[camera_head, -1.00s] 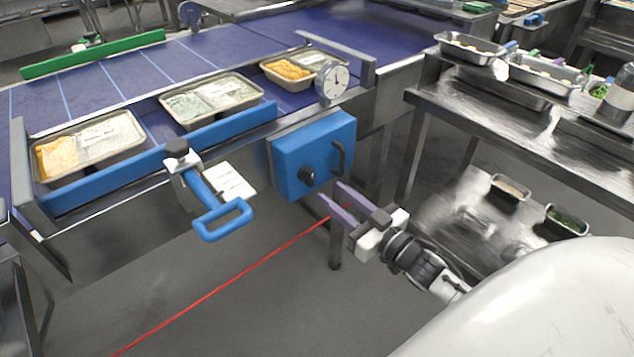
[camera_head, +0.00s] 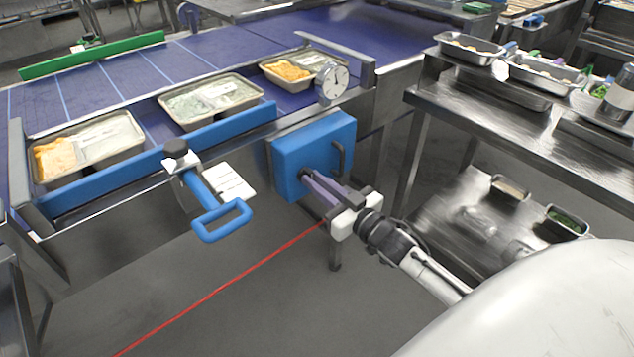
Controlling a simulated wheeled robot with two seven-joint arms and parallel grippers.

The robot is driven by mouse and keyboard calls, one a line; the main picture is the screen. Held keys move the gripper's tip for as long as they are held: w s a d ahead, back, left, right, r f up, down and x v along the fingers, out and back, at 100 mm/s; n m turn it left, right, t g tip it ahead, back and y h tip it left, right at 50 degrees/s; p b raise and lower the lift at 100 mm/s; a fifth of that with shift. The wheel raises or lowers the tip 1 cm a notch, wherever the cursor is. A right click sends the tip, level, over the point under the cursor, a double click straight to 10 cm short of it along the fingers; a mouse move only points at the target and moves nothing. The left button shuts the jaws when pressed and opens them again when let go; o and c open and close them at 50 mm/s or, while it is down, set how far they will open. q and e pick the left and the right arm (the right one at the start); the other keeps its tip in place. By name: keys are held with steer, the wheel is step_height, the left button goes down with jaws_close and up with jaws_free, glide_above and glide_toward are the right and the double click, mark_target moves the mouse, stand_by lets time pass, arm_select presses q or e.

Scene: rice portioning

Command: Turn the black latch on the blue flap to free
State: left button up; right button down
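The blue flap (camera_head: 318,140) is a box-like blue panel on the front side of the conveyor, with a dark handle (camera_head: 339,157) at its right. The black latch (camera_head: 304,172) is a small dark knob low on the flap's face, partly covered by my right gripper. My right gripper (camera_head: 309,181) has its purple fingers pointing at the flap, with the tips at the latch. The fingers lie close together, and I cannot tell whether they are shut on it. My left gripper is not in view.
A blue-handled tool (camera_head: 222,222) hangs off the conveyor front, left of the flap. A round dial (camera_head: 331,82) stands above the flap. Filled trays (camera_head: 210,101) sit on the belt. A steel table (camera_head: 490,115) stands to the right. A red line crosses the floor.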

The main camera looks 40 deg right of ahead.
steer(key=shift+n, duration=0.3)
steer(key=n, duration=1.7)
steer(key=shift+a+f, duration=0.25)
steer(key=shift+f, duration=0.05)
steer(key=shift+n, duration=0.4)
steer(key=c, duration=1.8)
jaws_free()
steer(key=shift+o, duration=0.2)
steer(key=shift+s, duration=0.1)
steer(key=s, duration=1)
steer(key=shift+d+b, duration=0.3)
steer(key=shift+d, duration=0.1)
